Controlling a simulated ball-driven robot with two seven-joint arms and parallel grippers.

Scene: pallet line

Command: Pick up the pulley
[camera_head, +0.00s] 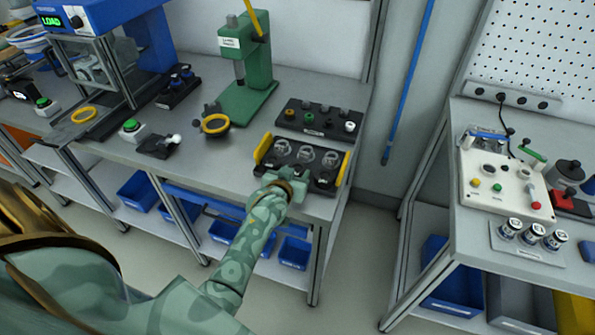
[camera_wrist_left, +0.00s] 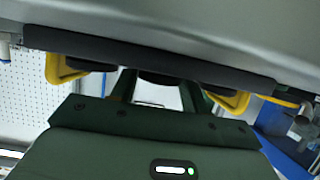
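A black tray (camera_head: 268,171) with yellow end handles sits at the front right of the grey bench. It holds three round grey pieces, left (camera_head: 283,147), middle (camera_head: 306,154) and right (camera_head: 330,158); which one is the pulley, I cannot tell for sure. My left gripper (camera_head: 292,174) is at the tray's front edge, just short of the middle piece. In the left wrist view its fingers (camera_wrist_left: 160,92) stand apart, with a dark round shape (camera_wrist_left: 160,78) beyond the gap. Contact cannot be made out. My right gripper is not in view.
A black block with coloured knobs (camera_head: 320,119) lies behind the tray. A green press (camera_head: 245,75) and a yellow-rimmed round part (camera_head: 215,124) stand to the left. A floor gap separates the right-hand bench (camera_head: 480,240). Blue bins (camera_head: 294,252) are below.

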